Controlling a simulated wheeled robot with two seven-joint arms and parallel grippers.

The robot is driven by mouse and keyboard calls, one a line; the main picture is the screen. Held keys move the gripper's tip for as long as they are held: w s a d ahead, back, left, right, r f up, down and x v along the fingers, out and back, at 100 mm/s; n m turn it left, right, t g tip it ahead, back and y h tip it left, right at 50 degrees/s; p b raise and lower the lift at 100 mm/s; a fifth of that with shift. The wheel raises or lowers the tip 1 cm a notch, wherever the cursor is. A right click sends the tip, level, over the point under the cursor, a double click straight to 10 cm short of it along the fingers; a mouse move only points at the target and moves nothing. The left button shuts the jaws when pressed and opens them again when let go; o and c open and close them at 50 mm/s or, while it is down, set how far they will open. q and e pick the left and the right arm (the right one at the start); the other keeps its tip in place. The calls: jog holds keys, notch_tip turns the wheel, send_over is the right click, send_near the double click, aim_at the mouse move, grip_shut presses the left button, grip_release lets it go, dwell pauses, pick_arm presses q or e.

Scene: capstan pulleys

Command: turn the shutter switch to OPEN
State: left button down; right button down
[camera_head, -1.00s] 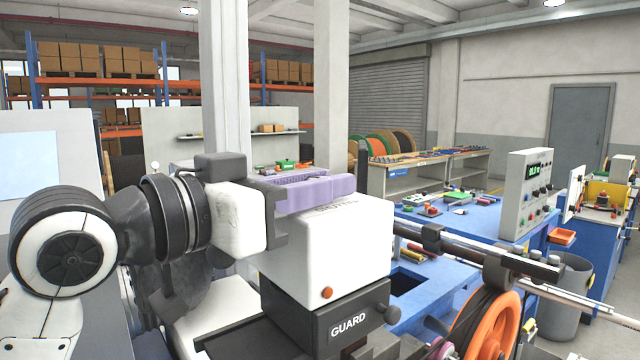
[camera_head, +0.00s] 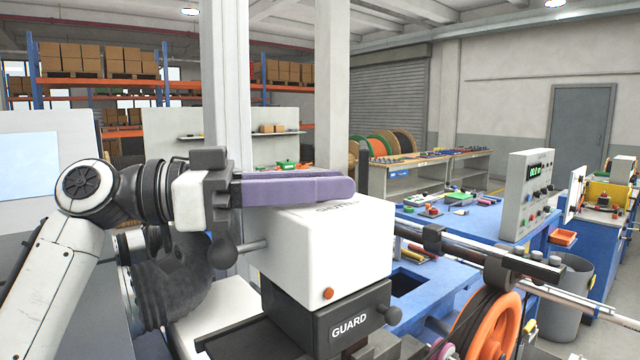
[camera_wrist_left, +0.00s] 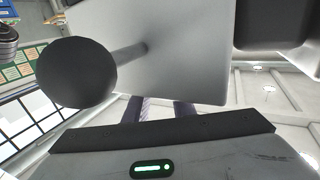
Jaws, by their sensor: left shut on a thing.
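My left gripper (camera_head: 350,188) comes in from the left, with its purple fingers lying over the top of a white box. The fingers look shut, and a dark upright bar (camera_head: 363,165) rises at their tips; the grip itself is hidden. The white box (camera_head: 330,245) has an orange button and sits on a dark block marked GUARD (camera_head: 349,326). A ball-ended lever (camera_head: 223,252) sticks out of the box's left side, below the gripper. Its ball also shows large in the left wrist view (camera_wrist_left: 75,72). I cannot make out any OPEN marking. My right gripper is not in view.
An orange wheel (camera_head: 492,330) and a long bar (camera_head: 470,246) stand close on the right. Behind them are a blue bench (camera_head: 480,222) and an upright control panel (camera_head: 528,195). A roller shutter (camera_head: 390,95) is in the back wall.

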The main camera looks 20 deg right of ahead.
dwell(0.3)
pick_arm(q)
jog(key=c, duration=1.5)
grip_release()
jog(key=shift+a+f, duration=0.1)
jog(key=shift+a, duration=0.4)
jog(key=a, duration=0.3)
jog(key=a+b, duration=0.1)
jog(key=a, duration=0.2)
jog(key=w+a+b, duration=0.1)
jog(key=a, duration=0.2)
jog(key=shift+a, duration=0.1)
